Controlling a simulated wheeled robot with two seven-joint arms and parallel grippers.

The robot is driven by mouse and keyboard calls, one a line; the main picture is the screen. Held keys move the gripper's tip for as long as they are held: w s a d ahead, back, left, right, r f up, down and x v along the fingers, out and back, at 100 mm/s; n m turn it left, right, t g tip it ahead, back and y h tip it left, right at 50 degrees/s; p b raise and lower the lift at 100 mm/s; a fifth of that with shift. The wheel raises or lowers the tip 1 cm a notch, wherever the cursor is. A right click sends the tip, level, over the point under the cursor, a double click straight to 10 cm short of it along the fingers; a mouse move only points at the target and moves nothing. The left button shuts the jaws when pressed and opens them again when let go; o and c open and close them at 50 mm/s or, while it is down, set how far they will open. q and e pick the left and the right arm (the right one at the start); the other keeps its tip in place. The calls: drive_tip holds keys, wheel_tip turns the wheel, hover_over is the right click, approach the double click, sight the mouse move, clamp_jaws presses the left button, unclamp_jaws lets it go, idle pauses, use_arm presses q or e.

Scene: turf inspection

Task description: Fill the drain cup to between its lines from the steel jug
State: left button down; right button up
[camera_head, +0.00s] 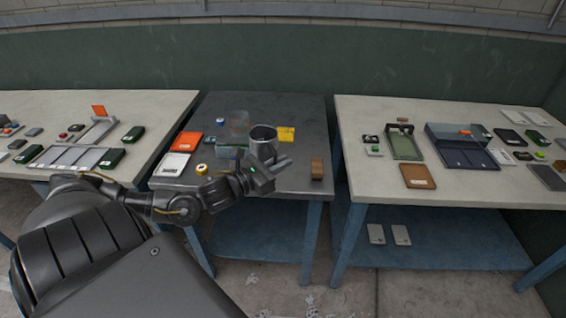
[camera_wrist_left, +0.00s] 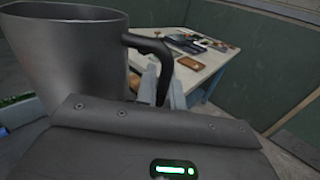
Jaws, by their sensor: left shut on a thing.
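The steel jug (camera_head: 263,135) is a grey metal vessel with a dark opening, at the middle table. It looks about upright; whether its base touches the table cannot be told. My left gripper (camera_head: 268,176) is shut on the jug's black handle, which shows in the left wrist view (camera_wrist_left: 150,45) beside the jug's wall (camera_wrist_left: 65,45). A clear, greenish see-through vessel (camera_head: 239,121), likely the drain cup, stands just left of the jug, over a green part (camera_head: 229,153). Its lines and liquid level are too small to read. My right gripper is out of view.
Pale tables with small items stand on both sides. The table's right part is mostly clear.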

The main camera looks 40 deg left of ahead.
use_arm(q)
drive_tip(key=shift+s+d+r, duration=0.15)
drive_tip(key=shift+s+r, duration=0.05)
drive_tip(key=shift+s, duration=0.1)
drive_tip(key=shift+s, duration=0.1)
drive_tip(key=shift+d, duration=0.1)
